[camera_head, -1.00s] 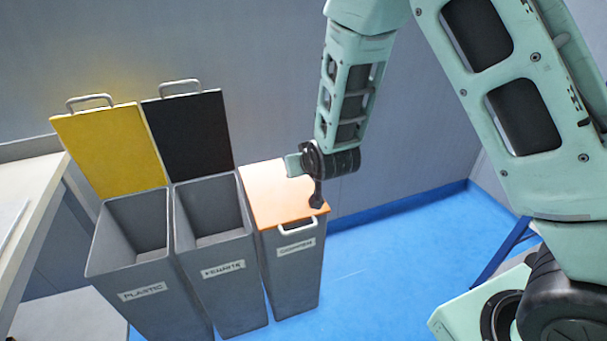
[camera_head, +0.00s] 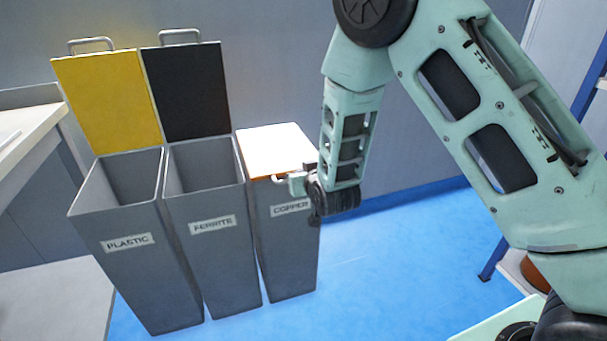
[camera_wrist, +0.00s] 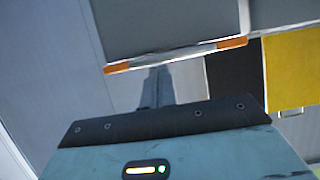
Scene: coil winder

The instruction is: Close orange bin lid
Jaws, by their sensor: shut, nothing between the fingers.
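The orange bin lid (camera_head: 275,150) lies flat over the bin labelled COPPER (camera_head: 287,250). Its top is washed out nearly white by glare, with orange at the front edge. Its handle is partly hidden behind my wrist. In the wrist view, my gripper fingers (camera_wrist: 155,88) show near orange edge strips (camera_wrist: 118,68) beside a grey surface.
The PLASTIC bin (camera_head: 130,242) and FERRITE bin (camera_head: 212,224) stand to the left, with the yellow lid (camera_head: 110,100) and black lid (camera_head: 186,92) raised. A pale table (camera_head: 30,125) is at far left. Blue floor (camera_head: 385,260) is clear right of the bins.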

